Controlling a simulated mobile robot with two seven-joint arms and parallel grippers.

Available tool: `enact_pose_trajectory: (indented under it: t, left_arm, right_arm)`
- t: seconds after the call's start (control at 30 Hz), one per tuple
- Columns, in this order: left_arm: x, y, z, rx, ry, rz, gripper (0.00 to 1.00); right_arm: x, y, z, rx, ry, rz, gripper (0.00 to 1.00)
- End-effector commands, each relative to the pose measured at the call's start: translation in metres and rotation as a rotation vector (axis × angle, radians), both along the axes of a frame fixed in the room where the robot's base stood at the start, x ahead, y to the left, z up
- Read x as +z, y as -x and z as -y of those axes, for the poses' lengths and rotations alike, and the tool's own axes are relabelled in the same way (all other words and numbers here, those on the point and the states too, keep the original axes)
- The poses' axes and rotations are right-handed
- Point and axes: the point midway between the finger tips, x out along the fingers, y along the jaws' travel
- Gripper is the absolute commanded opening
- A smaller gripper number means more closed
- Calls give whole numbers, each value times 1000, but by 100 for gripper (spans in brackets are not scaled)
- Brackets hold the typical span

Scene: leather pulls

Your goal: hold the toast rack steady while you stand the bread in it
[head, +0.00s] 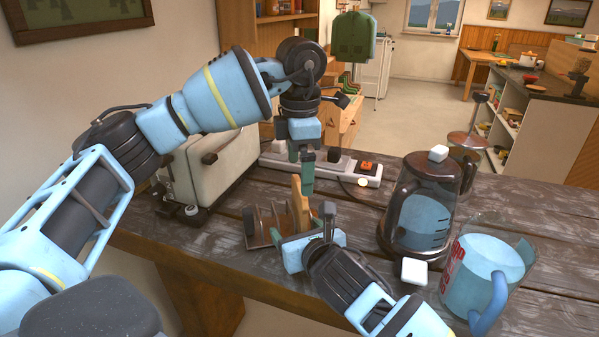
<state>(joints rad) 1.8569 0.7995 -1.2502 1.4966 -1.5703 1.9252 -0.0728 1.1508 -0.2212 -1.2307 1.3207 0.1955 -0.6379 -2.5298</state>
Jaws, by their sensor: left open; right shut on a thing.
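The brown toast rack (262,228) stands on the dark wooden table, with several upright dividers showing. A tan slice of bread (299,203) stands upright at the rack's right part; its lower edge is hidden by my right gripper. My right gripper (318,232) is shut at the near right end of the rack, seemingly on the rack itself, though its fingertips partly hide the contact. My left gripper (306,172) is open, pointing down just above and behind the bread. I cannot tell whether it touches the bread.
A cream toaster (218,163) stands at the left. A power strip (338,169) lies behind the rack. A dark glass pot (424,212) and a clear jug (484,270) stand at the right, with a white cube (415,271) between. The table's far right is clear.

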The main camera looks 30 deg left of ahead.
Motion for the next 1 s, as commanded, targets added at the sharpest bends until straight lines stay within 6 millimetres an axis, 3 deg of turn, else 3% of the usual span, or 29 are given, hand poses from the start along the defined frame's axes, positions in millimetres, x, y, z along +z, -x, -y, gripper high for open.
enact_pose_trajectory:
  t: [0.6, 1.0]
  left_arm:
    - [43, 0, 0, 0, 1, 1, 100]
    - [49, 0, 0, 0, 1, -1, 100]
  right_arm:
    - [1, 0, 0, 0, -1, 1, 58]
    - [1, 0, 0, 0, -1, 1, 58]
